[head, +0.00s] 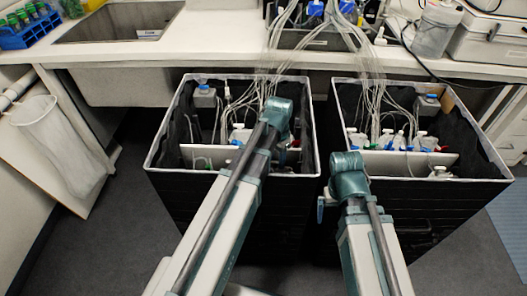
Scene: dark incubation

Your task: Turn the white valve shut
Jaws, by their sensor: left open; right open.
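I cannot single out the white valve for certain. Small white and blue fittings show inside the left black box (230,205) and the right black box (440,205). My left gripper (283,148) is over the right part of the left box, mostly hidden by its own teal wrist; it is open, and I see nothing held. My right gripper (323,207) is low by the gap between the two boxes, partly hidden by its wrist; it is open, and I see nothing held. My arms cover part of both boxes' front sides.
Thin clear tubes (372,88) run from the white bench (215,38) down into both boxes. A sink (118,22) and a blue tube rack (30,28) are at the back left. A white mesh bin (52,140) hangs at left. Floor (95,245) is clear at front left.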

